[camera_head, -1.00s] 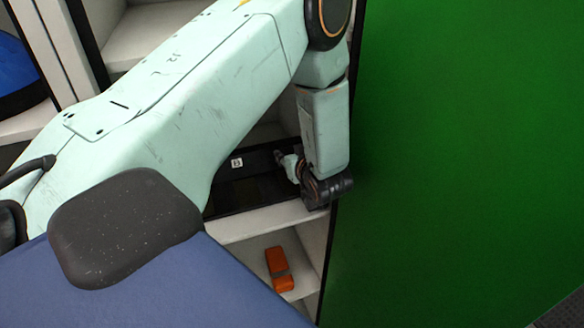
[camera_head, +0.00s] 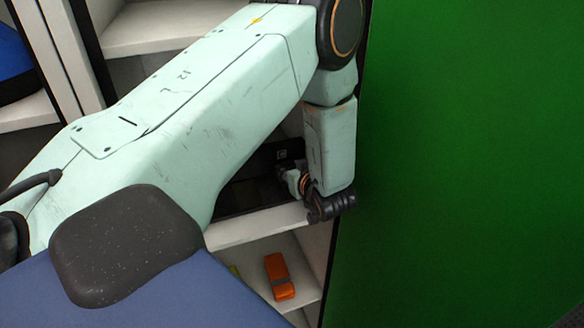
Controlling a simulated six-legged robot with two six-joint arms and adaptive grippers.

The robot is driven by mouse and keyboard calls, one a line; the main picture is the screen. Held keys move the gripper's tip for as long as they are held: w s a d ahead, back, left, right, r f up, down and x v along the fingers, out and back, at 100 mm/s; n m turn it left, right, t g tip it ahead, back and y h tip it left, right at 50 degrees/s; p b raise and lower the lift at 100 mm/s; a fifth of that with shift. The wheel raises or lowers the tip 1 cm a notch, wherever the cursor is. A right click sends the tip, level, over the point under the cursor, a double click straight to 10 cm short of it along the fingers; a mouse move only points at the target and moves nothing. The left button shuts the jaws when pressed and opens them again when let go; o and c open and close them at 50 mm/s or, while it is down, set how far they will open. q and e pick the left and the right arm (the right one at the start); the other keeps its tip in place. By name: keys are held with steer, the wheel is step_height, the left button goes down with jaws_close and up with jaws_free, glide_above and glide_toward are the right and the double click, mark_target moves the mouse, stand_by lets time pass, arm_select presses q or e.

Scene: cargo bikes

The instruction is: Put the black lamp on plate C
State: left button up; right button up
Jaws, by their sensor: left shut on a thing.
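My left gripper (camera_head: 293,180) is inside a shelf bay beside the green panel, pointing left. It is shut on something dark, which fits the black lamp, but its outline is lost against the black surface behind. A black plate surface (camera_head: 240,196) lies in this bay, partly covered by my arm. A small pale label (camera_head: 282,155), which looks like C, shows on the black upright part just behind the gripper. I cannot tell whether the held thing touches the plate. My right gripper is not in view.
A large green panel (camera_head: 460,160) stands close on the right of the bay. A blue object (camera_head: 14,65) is at the upper left.

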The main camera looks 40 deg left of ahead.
arm_select(q)
steer(key=shift+w+a+f, duration=0.1)
steer(key=shift+w+f, duration=0.05)
steer(key=shift+f, duration=0.15)
steer(key=shift+w+f, duration=0.15)
steer(key=o, duration=0.7)
steer(key=shift+w, duration=0.15)
steer(key=shift+o, duration=0.9)
steer(key=shift+d, duration=0.25)
steer(key=o, duration=0.3)
steer(key=shift+s+r, duration=0.3)
steer(key=shift+s+a, duration=0.1)
steer(key=shift+a+f, duration=0.1)
steer(key=shift+f, duration=0.05)
steer(key=shift+w, duration=0.3)
steer(key=shift+r, duration=0.35)
steer(key=shift+r+p+v, duration=0.15)
steer(key=shift+p+v, duration=1.8)
steer(key=shift+v, duration=1.2)
steer(key=shift+r+p+v, duration=0.15)
steer(key=shift+p+v, duration=1.8)
steer(key=shift+v, duration=1.2)
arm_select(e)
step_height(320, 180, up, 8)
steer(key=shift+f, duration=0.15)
